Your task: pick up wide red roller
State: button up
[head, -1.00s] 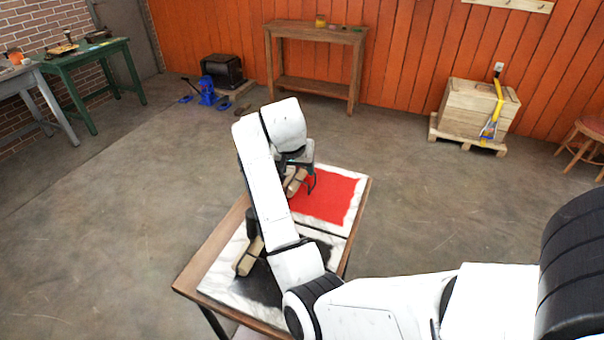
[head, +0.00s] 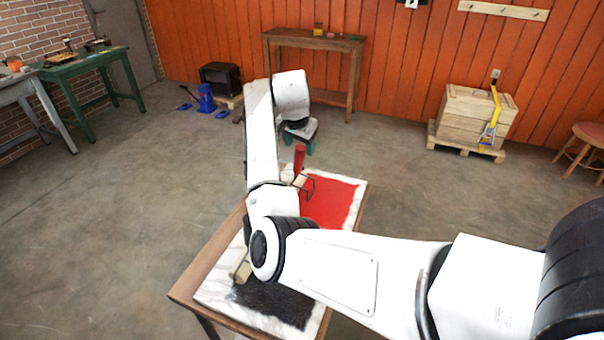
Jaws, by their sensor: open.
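The wide red roller has a red handle (head: 299,158) standing upright, with a pale roller body (head: 302,182) and a wire frame at its foot. It rests at the left edge of the red ink patch (head: 332,203) on a marble slab. My gripper (head: 301,144) is open and points down at the top of the red handle. I cannot tell whether the jaws are around the handle or just above it. My arm hides part of the table. A second pale roller (head: 241,272) lies by the black ink patch (head: 275,303), partly hidden by my arm.
The slabs lie on a wooden table (head: 205,265). A wooden bench (head: 315,38) stands at the back wall, a crate (head: 475,115) on a pallet at right, a green table (head: 85,62) at left.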

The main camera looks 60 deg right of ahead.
aim_at(299, 148)
jog(key=p+x, duration=0.1)
jog(key=x, duration=0.4)
jog(key=shift+w, duration=0.1)
jog(key=c, duration=0.9)
jog(key=shift+c, duration=0.7)
jog(key=shift+r, duration=0.15)
